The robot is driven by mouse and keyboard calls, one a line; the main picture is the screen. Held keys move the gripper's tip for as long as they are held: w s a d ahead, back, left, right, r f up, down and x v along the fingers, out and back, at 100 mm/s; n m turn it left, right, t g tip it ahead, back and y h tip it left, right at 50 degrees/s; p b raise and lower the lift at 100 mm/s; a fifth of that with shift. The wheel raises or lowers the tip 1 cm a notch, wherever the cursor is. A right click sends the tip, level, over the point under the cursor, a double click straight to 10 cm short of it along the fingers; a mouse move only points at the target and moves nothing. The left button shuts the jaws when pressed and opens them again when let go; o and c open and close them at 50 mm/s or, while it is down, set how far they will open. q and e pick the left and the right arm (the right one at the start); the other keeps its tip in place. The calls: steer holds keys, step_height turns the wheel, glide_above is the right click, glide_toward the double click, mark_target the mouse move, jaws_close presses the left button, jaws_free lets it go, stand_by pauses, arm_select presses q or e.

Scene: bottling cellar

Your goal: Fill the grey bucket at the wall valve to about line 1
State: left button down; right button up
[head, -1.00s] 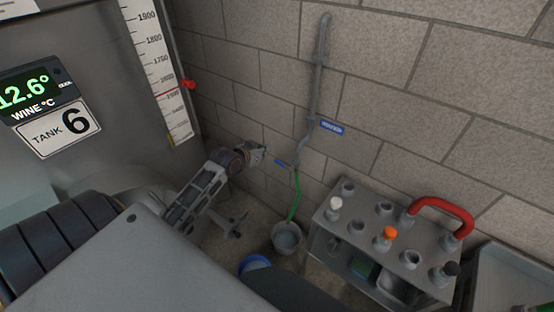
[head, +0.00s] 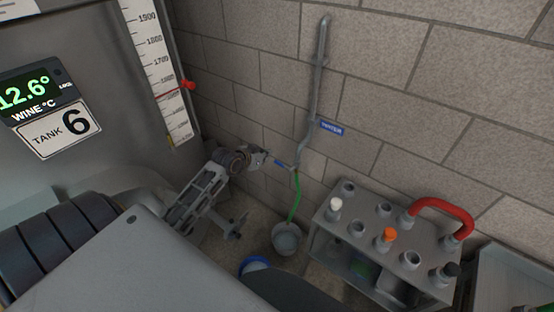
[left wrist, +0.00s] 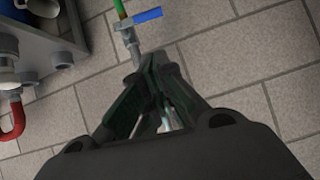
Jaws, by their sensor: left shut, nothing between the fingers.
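The grey bucket (head: 286,238) stands on the floor against the wall. A green hose (head: 296,196) hangs from the wall valve and its lower end reaches the bucket; the water level inside and the lines are too small to read. The valve's blue lever (head: 282,164) points left in the head view; the lever also shows in the left wrist view (left wrist: 147,15). My left gripper (head: 263,155) is shut and empty, just left of the lever and apart from it. It also shows in the left wrist view (left wrist: 160,120). My right gripper is not in view.
A grey rack with several sockets and caps (head: 374,213) stands right of the bucket, with a red curved pipe (head: 441,211) on it. A blue-rimmed container (head: 254,264) is partly hidden in front of the bucket. Tank 6 (head: 100,60) is on the left.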

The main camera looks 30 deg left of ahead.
arm_select(q)
steer(key=s+f+x, duration=0.1)
steer(key=f+x, duration=0.1)
steer(key=x, duration=1)
steer(key=shift+a+f+p, duration=0.2)
steer(key=shift+f+p, duration=0.05)
steer(key=shift+p, duration=0.05)
stand_by(0.3)
steer(key=shift+s, duration=0.1)
steer(key=shift+a+f+b, duration=0.2)
steer(key=shift+f+b, duration=0.15)
steer(key=shift+f, duration=0.35)
steer(key=shift+r, duration=0.15)
stand_by(0.3)
